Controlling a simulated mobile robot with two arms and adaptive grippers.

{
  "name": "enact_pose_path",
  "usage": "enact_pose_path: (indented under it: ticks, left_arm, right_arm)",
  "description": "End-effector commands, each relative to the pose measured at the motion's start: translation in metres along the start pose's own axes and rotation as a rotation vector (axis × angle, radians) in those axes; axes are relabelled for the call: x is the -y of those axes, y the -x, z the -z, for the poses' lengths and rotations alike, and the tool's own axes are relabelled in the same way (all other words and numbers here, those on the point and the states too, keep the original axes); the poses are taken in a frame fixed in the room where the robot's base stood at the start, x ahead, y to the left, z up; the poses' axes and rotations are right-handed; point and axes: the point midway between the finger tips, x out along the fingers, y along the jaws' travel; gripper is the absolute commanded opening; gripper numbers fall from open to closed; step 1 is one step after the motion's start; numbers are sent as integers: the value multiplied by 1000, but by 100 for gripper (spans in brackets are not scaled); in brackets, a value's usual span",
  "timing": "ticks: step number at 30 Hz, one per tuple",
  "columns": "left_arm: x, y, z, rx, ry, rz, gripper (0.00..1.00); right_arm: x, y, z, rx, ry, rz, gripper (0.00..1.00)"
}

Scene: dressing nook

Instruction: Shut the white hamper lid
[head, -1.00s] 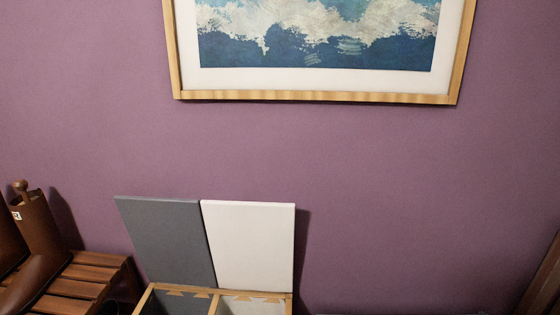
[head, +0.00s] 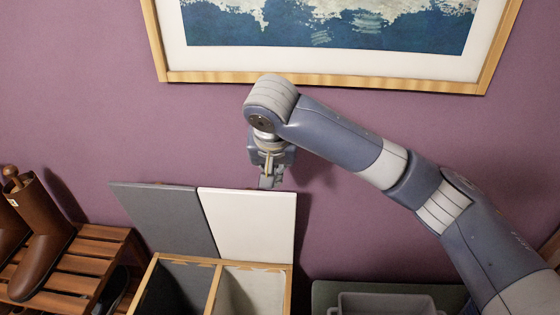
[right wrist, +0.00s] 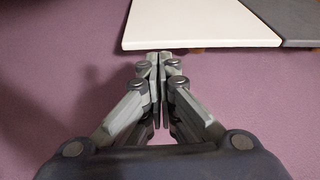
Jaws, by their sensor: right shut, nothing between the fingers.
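The hamper (head: 214,291) has a wooden frame with two open compartments, dark at left and pale at right. Its white lid (head: 250,224) stands upright against the purple wall, behind the pale compartment. The grey lid (head: 165,217) stands upright to its left. My right gripper (head: 268,184) is shut and empty, pointing down by the top edge of the white lid. In the right wrist view the shut fingertips (right wrist: 158,56) appear at the edge of the white lid (right wrist: 200,22); I cannot tell if they touch. My left gripper is not in view.
A slatted wooden rack (head: 80,268) with brown boots (head: 42,240) stands at left. A grey bin (head: 385,304) sits at right, close to the hamper. A framed picture (head: 320,75) hangs on the wall above my right arm.

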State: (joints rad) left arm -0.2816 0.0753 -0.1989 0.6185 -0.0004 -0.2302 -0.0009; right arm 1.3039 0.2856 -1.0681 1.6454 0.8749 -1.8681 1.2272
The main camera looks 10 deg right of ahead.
Motion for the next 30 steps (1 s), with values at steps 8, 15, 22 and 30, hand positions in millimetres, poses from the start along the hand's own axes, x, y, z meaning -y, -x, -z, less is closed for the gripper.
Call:
enact_pose_path:
  ticks: [8, 15, 22, 30]
  left_arm:
    - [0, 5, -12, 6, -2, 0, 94]
    - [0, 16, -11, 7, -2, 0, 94]
    - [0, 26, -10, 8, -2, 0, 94]
    - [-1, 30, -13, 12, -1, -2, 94]
  right_arm:
    - [-8, 11, 15, -18, -40, -42, 0]
    - [-11, -31, 16, -17, -41, -42, 0]
    - [-11, -66, 17, -19, -39, -39, 0]
    - [-11, -80, 17, -20, -37, -37, 0]
